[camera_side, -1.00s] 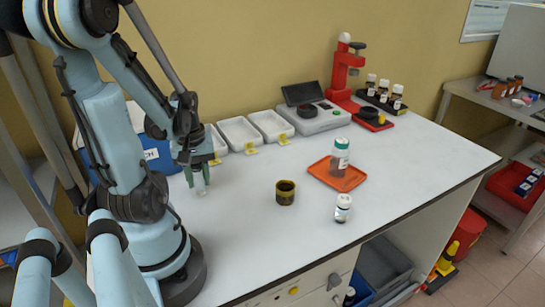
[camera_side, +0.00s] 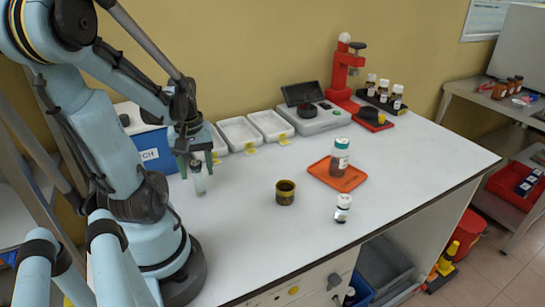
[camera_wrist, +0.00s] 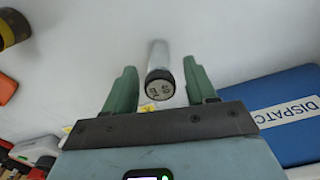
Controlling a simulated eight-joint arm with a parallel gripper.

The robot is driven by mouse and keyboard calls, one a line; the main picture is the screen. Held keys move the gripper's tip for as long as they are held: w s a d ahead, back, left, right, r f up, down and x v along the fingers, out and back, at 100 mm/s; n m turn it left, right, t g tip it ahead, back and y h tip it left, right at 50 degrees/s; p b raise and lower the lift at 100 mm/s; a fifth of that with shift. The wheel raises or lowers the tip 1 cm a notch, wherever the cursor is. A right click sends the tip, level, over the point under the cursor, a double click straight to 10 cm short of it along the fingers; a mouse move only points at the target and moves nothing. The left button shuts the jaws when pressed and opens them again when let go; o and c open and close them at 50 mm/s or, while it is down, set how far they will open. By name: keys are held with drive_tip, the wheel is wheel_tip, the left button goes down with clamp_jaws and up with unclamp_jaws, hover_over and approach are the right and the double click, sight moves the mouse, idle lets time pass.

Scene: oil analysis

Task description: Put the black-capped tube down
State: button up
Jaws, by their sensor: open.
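The black-capped tube (camera_side: 198,180) stands upright on the white bench at the left, just below my gripper (camera_side: 196,160). In the wrist view the tube's dark cap (camera_wrist: 160,86), with pale marks on its top, sits between my two green fingers (camera_wrist: 158,88). A gap shows on both sides, so my gripper is open and apart from the tube.
A blue box marked DISPATCH (camera_wrist: 290,115) is close beside the fingers. White trays (camera_side: 240,133) line the back.

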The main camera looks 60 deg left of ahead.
wheel_tip(320, 180, up, 9)
drive_tip(key=shift+f, duration=0.1)
drive_tip(key=shift+w, duration=0.1)
drive_tip(key=w+d+m+t, duration=0.7)
drive_tip(key=w+d+m, duration=0.8)
drive_tip(key=d, duration=0.5)
drive_tip(key=shift+w+f+m, duration=0.4)
